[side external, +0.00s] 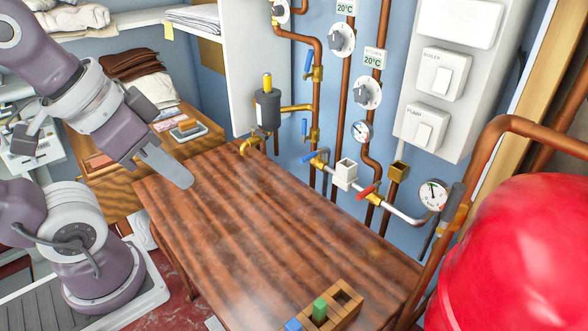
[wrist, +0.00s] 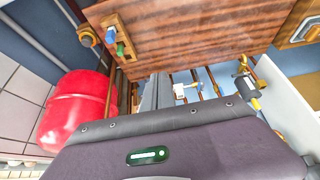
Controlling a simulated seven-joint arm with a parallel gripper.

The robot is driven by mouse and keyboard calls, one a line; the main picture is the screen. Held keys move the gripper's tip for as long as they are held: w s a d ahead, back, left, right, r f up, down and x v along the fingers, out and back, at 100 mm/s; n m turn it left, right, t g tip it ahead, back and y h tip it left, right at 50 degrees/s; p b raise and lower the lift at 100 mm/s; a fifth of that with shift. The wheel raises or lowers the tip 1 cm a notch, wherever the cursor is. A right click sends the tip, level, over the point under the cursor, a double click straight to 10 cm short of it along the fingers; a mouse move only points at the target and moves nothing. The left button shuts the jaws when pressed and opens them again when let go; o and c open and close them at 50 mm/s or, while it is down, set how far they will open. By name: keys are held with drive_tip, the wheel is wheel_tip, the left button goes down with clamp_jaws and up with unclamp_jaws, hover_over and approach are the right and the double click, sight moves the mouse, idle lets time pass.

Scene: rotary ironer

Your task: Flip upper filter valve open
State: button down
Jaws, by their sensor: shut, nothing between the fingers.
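A dark grey filter (side external: 267,110) with a yellow top hangs on the blue wall, joined by brass pipe to a copper pipe. An upper valve with a blue lever (side external: 308,60) sits on that pipe above the junction; its lever stands roughly upright beside the pipe. A lower blue lever valve (side external: 304,127) sits below the junction, its lever also roughly upright. My gripper (side external: 183,178) is shut and empty above the table's left part, well left of the valves. In the wrist view my gripper (wrist: 160,80) points toward the table; the filter (wrist: 246,88) shows at right.
The wooden table (side external: 240,220) is mostly clear. A wooden block holder (side external: 346,300) stands at its front. A red tank (side external: 520,260) fills the right. A red lever valve (side external: 368,190), gauges and a white switch panel (side external: 450,40) line the wall. A white cabinet (side external: 245,60) stands left of the pipes.

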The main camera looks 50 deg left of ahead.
drive_tip(key=w+r+t, duration=0.2)
drive_tip(key=w, duration=1)
drive_tip(key=n+t+y, duration=0.4)
drive_tip(key=t+y, duration=0.5)
drive_tip(key=y, duration=0.2)
approach(308, 61)
drive_tip(key=x, duration=0.7)
drive_tip(key=shift+d, duration=0.1)
